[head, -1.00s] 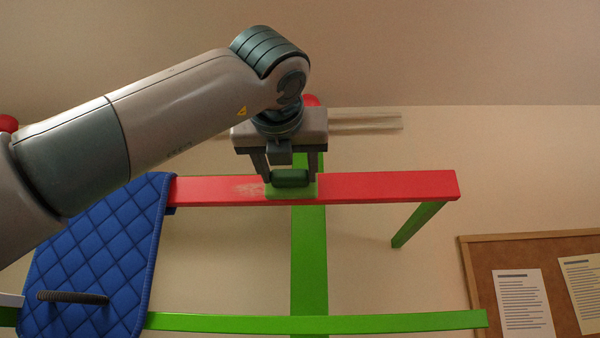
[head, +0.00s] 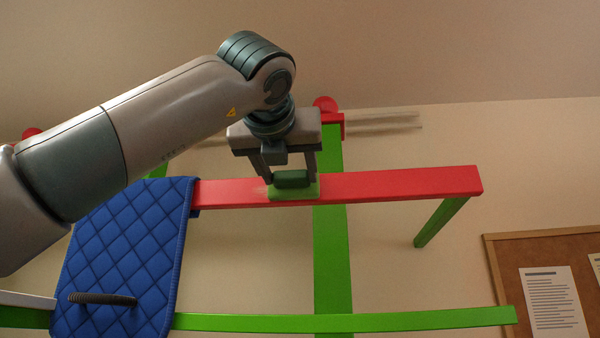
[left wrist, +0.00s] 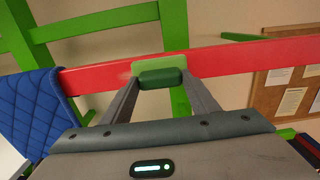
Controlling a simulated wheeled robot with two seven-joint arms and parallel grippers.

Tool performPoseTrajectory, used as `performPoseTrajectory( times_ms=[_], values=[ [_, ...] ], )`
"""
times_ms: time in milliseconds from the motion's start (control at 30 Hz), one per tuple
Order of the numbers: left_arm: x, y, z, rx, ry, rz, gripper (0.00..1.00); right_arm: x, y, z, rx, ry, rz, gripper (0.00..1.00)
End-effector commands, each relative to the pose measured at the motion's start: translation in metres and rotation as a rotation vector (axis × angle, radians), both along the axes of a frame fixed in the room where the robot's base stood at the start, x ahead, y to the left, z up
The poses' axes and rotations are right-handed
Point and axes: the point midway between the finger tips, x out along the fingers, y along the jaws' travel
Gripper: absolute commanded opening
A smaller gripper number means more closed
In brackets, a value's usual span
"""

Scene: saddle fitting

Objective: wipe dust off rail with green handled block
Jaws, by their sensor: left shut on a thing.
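My left gripper (head: 290,178) is shut on the dark green handle (head: 292,179) of a light green block (head: 293,194). The block rests against the red rail (head: 400,184), left of the green upright post. A faint pale trace of dust (head: 259,190) shows on the rail just left of the block; whatever lies under the block is hidden. In the left wrist view the handle (left wrist: 162,78) sits between my fingers, with the block (left wrist: 160,64) on the red rail (left wrist: 230,60) behind it. My right gripper is not in view.
A green post (head: 333,260) and lower green bar (head: 420,320) stand below. A cork board (head: 505,275) hangs at right. The rail's right part is clear.

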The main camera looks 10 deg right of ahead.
Motion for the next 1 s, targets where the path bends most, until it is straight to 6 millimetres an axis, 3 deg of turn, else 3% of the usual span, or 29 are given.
performPoseTrajectory(
  times_ms=[567,1000],
  values=[
    [0.003,0.009,0.0,-0.001,0.0,0.0,0.36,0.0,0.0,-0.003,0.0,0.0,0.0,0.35],
    [0.013,0.036,-0.001,-0.001,0.001,0.001,0.36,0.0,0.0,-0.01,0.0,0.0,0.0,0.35]
  ],
)
